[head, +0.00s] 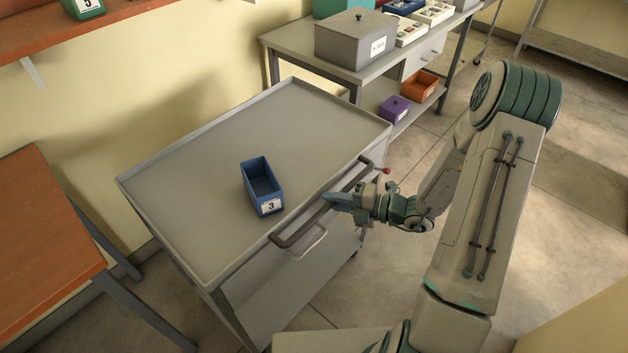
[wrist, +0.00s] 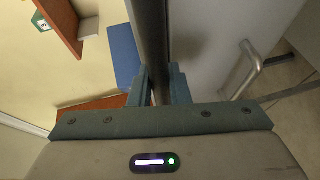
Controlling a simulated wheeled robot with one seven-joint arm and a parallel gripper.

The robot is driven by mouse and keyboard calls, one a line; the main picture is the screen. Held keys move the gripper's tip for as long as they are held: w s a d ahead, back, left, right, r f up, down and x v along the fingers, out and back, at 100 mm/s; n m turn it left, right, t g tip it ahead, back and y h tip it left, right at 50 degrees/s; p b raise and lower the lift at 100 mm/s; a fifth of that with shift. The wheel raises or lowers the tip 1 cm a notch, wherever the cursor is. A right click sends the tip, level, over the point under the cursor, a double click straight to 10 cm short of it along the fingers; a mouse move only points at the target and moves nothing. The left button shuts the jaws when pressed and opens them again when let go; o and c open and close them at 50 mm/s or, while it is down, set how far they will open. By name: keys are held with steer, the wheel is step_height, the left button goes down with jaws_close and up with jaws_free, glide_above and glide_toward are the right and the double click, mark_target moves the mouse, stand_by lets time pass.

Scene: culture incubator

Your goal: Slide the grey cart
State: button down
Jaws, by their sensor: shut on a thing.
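The grey cart (head: 215,165) stands in the middle of the head view, its flat top edged by a low rim. A dark push bar (head: 312,222) runs along its near right side. My gripper (head: 338,200) is shut on this bar around its middle. In the wrist view the bar (wrist: 151,45) runs up between the two fingers of my gripper (wrist: 158,88). A blue bin (head: 262,187) marked 3 sits on the cart top near the bar; part of it shows as a blue patch in the wrist view (wrist: 124,55).
A grey bench (head: 385,68) with a lidded box (head: 355,40) stands behind the cart. An orange-topped table (head: 45,240) stands to the left, with a narrow gap to the cart. Open floor (head: 400,270) lies right of the cart.

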steer(key=s+d+p, duration=0.2)
steer(key=s+d, duration=0.4)
steer(key=shift+s+d, duration=0.1)
steer(key=c, duration=1.4)
jaws_free()
steer(key=shift+o, duration=0.2)
steer(key=shift+d, duration=0.1)
steer(key=v, duration=1.3)
steer(key=shift+d+b, duration=0.35)
steer(key=shift+b, duration=0.1)
steer(key=shift+a+r, duration=0.1)
steer(key=shift+r, duration=0.05)
